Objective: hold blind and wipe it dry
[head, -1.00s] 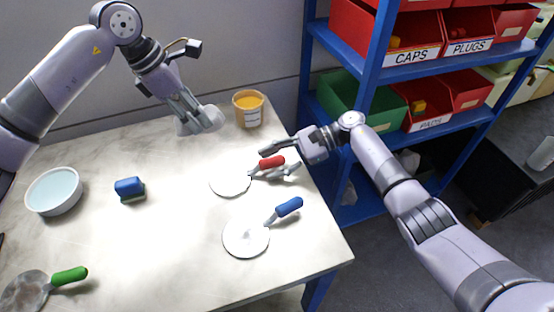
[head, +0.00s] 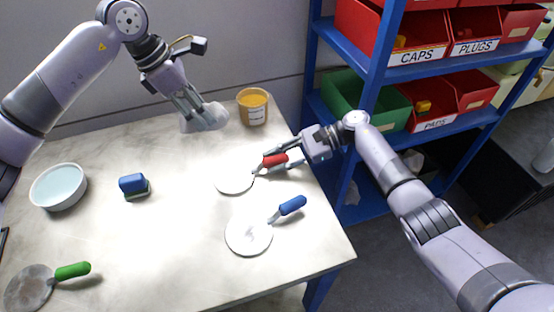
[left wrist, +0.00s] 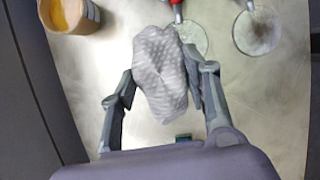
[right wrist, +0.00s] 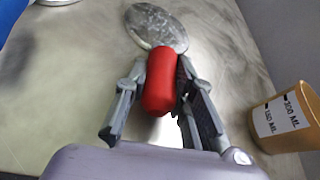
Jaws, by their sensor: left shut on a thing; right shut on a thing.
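The red-handled blind is a round metal disc (head: 233,184) with a red grip (right wrist: 158,82), at the right side of the table. My right gripper (head: 276,161) is shut on the red grip; in the right wrist view its fingers lie on both sides of it. The disc (right wrist: 160,27) points away from the fingers and looks mottled; I cannot tell whether it is wet. My left gripper (head: 196,110) is shut on a pale crumpled cloth (left wrist: 160,75), held above the back of the table, apart from the blind.
A blue-handled disc (head: 248,236) lies in front, a green-handled one (head: 30,287) front left. A bowl (head: 58,187) and blue sponge block (head: 132,185) stand left. An orange-filled tub (head: 253,106) stands behind. Blue shelving (head: 372,100) rises right. The table middle is clear.

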